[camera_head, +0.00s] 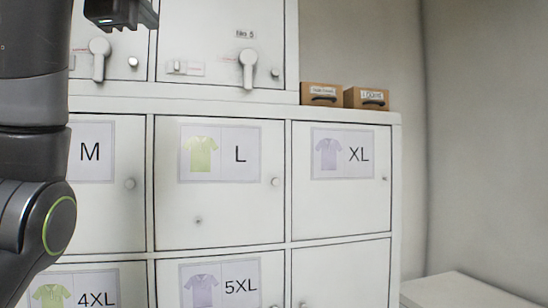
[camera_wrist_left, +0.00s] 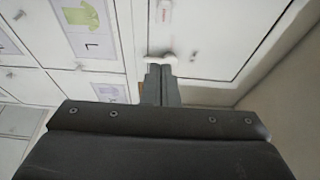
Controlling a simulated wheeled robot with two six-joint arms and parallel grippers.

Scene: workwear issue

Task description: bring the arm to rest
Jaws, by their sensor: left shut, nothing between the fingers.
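My left arm (camera_head: 35,150) stands along the left edge of the head view, dark grey with a green ring at a joint. My left gripper (camera_head: 150,14) is at the top left, partly cut off by the frame edge, in front of the upper locker doors. In the left wrist view the gripper's two fingers (camera_wrist_left: 160,84) are together, shut and empty. A white door handle (camera_wrist_left: 162,58) shows just beyond the fingertips; I cannot tell the gap. My right gripper is in neither view.
A white locker block (camera_head: 220,220) has doors labelled M, L, XL, 4XL and 5XL with shirt pictures. Upper doors have lever handles (camera_head: 248,68). Two brown boxes (camera_head: 321,94) (camera_head: 366,98) stand on the ledge. A white low surface (camera_head: 460,292) is at lower right.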

